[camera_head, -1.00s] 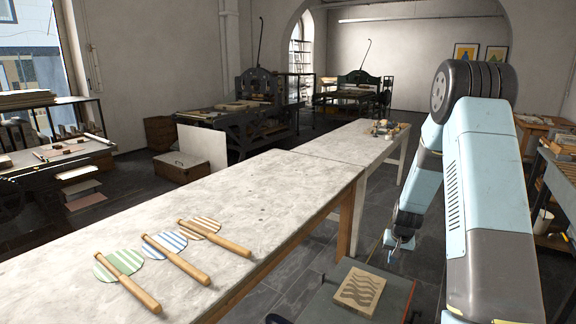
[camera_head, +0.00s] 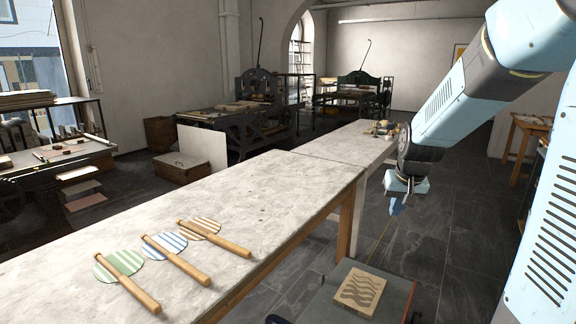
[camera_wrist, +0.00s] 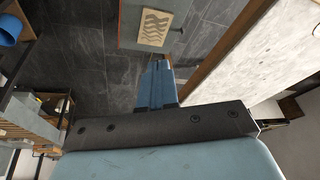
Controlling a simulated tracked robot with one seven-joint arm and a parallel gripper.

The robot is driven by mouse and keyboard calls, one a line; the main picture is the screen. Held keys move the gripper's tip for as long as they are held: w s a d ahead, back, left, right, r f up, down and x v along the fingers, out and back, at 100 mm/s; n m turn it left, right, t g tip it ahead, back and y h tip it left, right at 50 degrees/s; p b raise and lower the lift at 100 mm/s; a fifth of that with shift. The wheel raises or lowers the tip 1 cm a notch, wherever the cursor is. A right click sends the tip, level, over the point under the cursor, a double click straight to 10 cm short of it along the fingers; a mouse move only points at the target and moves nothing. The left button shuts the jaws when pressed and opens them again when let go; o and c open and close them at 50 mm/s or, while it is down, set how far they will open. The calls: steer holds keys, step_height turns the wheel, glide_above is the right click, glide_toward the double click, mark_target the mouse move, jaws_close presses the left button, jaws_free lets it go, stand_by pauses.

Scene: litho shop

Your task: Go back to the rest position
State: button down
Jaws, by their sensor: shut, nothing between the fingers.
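My gripper (camera_head: 397,207) hangs at the end of my arm, to the right of the long pale table (camera_head: 262,190), over the dark floor. It points down and holds nothing. In the wrist view my gripper (camera_wrist: 157,66) shows as blue fingers close together. Ahead of its tips in that view lies a wooden block with a wavy pattern (camera_wrist: 154,27). In the head view the block (camera_head: 359,291) lies on a grey surface (camera_head: 322,304) below my gripper, well apart from it.
Three striped round paddles with wooden handles (camera_head: 187,268) lie on the table's near end. Small items (camera_head: 381,129) stand at its far end. Presses (camera_head: 250,110) stand behind.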

steer(key=s+a+r, duration=0.1)
steer(key=s+r, duration=0.2)
steer(key=s, duration=0.4)
steer(key=s+a+r+n+t, duration=0.1)
steer(key=s+a+r, duration=0.1)
steer(key=s, duration=0.6)
steer(key=s+a+r, duration=0.1)
steer(key=s+r, duration=0.4)
steer(key=s, duration=0.3)
steer(key=shift+s+a+n+t, duration=0.2)
steer(key=shift+a+n+t, duration=0.1)
steer(key=shift+a, duration=0.05)
steer(key=shift+s, duration=0.1)
